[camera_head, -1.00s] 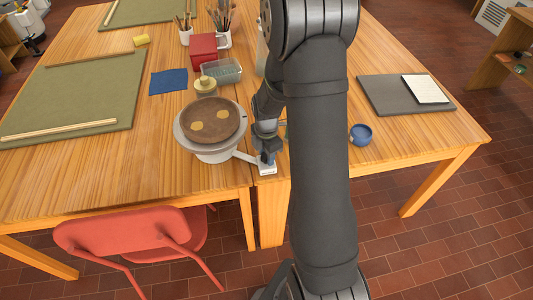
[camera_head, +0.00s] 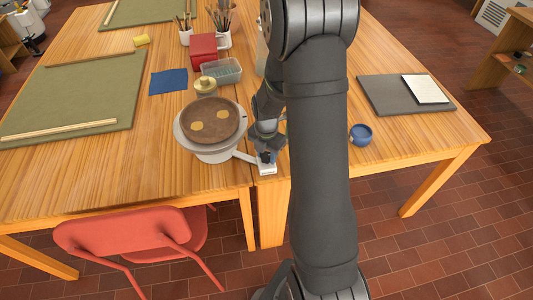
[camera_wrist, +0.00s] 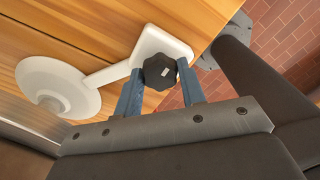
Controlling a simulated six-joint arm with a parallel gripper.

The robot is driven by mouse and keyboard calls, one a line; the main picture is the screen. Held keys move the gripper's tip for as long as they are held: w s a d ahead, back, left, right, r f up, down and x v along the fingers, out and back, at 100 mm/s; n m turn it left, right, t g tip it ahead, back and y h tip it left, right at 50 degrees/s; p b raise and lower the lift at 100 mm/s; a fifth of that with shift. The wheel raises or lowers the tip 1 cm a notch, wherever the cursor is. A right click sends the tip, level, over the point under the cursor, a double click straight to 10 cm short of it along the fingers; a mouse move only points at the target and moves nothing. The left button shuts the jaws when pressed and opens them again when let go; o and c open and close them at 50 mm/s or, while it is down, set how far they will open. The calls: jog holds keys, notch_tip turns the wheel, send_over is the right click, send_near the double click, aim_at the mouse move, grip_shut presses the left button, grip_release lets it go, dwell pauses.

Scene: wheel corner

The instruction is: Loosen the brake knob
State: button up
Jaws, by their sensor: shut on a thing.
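The brake knob (camera_wrist: 161,72) is black and lobed with a small pale mark on its top. It sits on the white brake block (camera_wrist: 176,44) at the end of a white arm from the wheel base. My gripper (camera_wrist: 159,80) is shut on the knob, one blue finger on each side of it. In the head view my gripper (camera_head: 266,155) is low over the block (camera_head: 267,169) at the table edge, and my arm hides part of it. The grey wheel (camera_head: 184,139) carries a brown bat with two pale patches.
A blue bowl (camera_head: 361,134) is to the right of my arm. A red chair (camera_head: 130,235) stands in front of the table.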

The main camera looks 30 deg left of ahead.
aim_at(267, 155)
jog(key=shift+f, duration=0.1)
jog(key=o, duration=1)
notch_tip(267, 155, up, 18)
jog(key=shift+f, duration=0.25)
jog(key=shift+f, duration=0.15)
notch_tip(267, 155, down, 17)
jog(key=shift+f, duration=0.1)
dwell(0.6)
